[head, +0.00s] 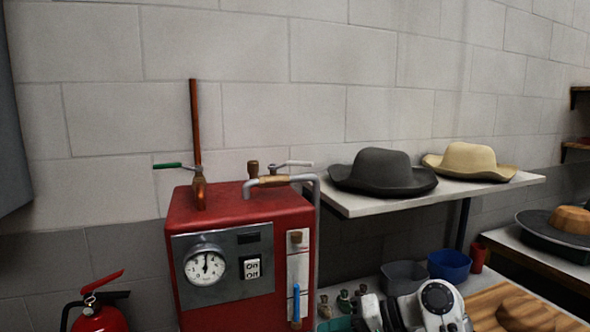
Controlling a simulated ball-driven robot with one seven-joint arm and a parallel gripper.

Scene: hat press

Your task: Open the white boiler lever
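The red boiler (245,222) stands against the wall, left of centre in the head view. The white lever (292,164) sits on top at the right, on the brass and grey pipe fitting. It lies about level and points right. A green-handled lever (168,165) is on the copper pipe fitting at the top left. A blue lever (296,300) hangs upright on the front right. Part of my white arm shows at the bottom edge, below and right of the boiler, apart from the white lever. My gripper's fingers are not visible.
A white shelf (360,205) right of the boiler holds a dark hat (385,172) and a tan hat (468,160). Below are a grey bin (404,276), a blue bowl (449,265) and small bottles. A fire extinguisher (100,318) stands lower left. Space above the boiler's right side is clear.

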